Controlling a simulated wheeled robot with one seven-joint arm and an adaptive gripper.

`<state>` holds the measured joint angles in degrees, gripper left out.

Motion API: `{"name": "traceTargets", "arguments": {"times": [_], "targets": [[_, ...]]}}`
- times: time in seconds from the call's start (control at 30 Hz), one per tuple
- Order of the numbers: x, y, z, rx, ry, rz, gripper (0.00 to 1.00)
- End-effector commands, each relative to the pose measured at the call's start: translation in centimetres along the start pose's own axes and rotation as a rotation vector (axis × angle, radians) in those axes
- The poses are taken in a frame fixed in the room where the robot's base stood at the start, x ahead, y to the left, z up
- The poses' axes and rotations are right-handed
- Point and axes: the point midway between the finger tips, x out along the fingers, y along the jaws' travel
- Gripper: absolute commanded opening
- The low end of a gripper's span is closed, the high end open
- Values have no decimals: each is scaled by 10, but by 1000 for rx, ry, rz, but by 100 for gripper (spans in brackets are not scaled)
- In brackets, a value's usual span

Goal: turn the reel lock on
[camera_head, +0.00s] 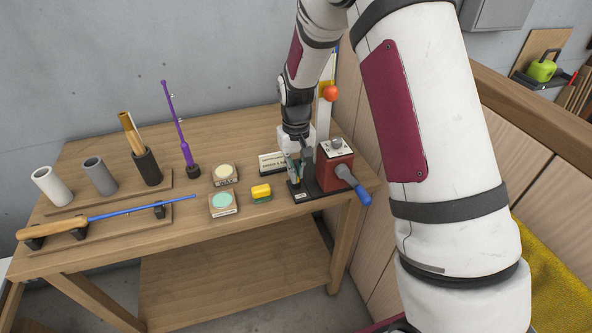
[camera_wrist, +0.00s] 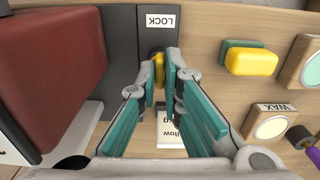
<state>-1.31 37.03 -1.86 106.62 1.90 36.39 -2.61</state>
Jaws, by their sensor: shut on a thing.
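The reel lock (camera_wrist: 159,70) is a small yellow piece in a dark slot on the dark plate, below a white LOCK label (camera_wrist: 161,20) in the wrist view. My gripper (camera_wrist: 164,80) has its teal-padded fingers closed on the yellow piece, which is partly hidden by them. In the head view my gripper (camera_head: 297,168) reaches down beside the red reel box (camera_head: 335,173), over the dark base (camera_head: 318,195). The reel lock itself is hidden there. A crank with a blue handle (camera_head: 363,194) sticks out at the right front of the red box.
A yellow-and-green sponge (camera_head: 261,192), a wax tin (camera_head: 224,174) and a green tin (camera_head: 222,203) stand left of the reel on the wooden bench (camera_head: 200,240). A rod (camera_head: 110,214) and several tubes are farther left.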

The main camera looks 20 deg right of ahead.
Motion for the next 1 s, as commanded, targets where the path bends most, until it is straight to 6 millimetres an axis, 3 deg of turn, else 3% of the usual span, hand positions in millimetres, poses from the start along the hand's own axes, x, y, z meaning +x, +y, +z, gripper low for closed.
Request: {"name": "traceTargets", "arguments": {"times": [0.03,0.07,0.13,0.57,1.0], "targets": [[0,0,-1,-2,3,1,0],[0,0,-1,-1,4,1,14],[0,0,-1,-1,3,1,28],[-9,0,-1,0,3,0,28],[-92,0,-1,0,5,0,28]]}}
